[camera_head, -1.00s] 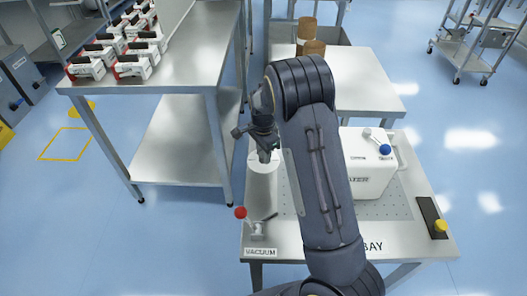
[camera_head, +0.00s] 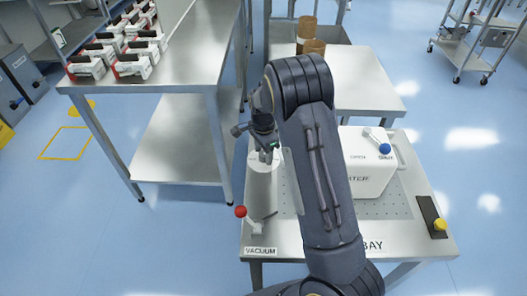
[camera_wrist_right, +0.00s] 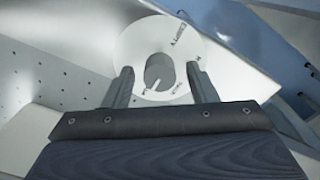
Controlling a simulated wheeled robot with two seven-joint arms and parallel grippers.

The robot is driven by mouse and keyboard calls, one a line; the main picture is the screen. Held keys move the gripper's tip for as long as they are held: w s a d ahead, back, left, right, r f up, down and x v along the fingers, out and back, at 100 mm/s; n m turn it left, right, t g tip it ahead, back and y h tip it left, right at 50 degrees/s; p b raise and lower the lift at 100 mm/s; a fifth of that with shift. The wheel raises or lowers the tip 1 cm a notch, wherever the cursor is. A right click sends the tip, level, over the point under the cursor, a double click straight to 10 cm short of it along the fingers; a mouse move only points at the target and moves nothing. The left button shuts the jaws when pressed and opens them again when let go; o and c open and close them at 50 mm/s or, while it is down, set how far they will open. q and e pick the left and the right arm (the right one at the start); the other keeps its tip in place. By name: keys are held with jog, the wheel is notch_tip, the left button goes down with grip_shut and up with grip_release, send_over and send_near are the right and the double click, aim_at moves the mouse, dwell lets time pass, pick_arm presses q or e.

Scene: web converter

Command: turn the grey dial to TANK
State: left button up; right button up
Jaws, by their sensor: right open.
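The grey dial (camera_wrist_right: 159,71) is a round knob in the middle of a white disc face (camera_wrist_right: 131,44) in the right wrist view. A white pointer mark on it points to the lower left. In the head view the right gripper (camera_head: 266,150) points down over the top of a white cylinder (camera_head: 262,185) and hides most of the dial. My left gripper is not in view.
My right arm crosses the perforated bench (camera_head: 385,209). A white box (camera_head: 368,180) with a blue-knobbed lever (camera_head: 385,148) stands right of it. A red-knobbed lever (camera_head: 240,211) is by the VACUUM label (camera_head: 260,252). A yellow knob (camera_head: 440,224) is at the right edge.

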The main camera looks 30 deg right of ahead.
aim_at(264, 154)
notch_tip(264, 154, up, 8)
jog(key=shift+f, duration=0.25)
jog(key=shift+r, duration=0.2)
dwell(0.3)
jog(key=shift+s+r, duration=0.15)
jog(key=shift+s, duration=0.05)
jog(key=s+a+r+n+t+y, duration=0.2)
jog(key=s+a+r+n, duration=0.15)
jog(key=s+r, duration=0.35)
jog(key=s+a+r+n+t+y, duration=0.1)
jog(key=s+a+r+n+y, duration=0.1)
jog(key=s+r+n, duration=0.45)
jog(key=s+a+f+n+t, duration=0.1)
jog(key=s+a+n, duration=0.2)
jog(key=s, duration=0.4)
jog(key=s+a+f+n+t+p, duration=0.1)
jog(key=s+a+n, duration=0.2)
jog(key=s, duration=0.5)
jog(key=shift+f+t, duration=0.25)
jog(key=shift+t, duration=0.05)
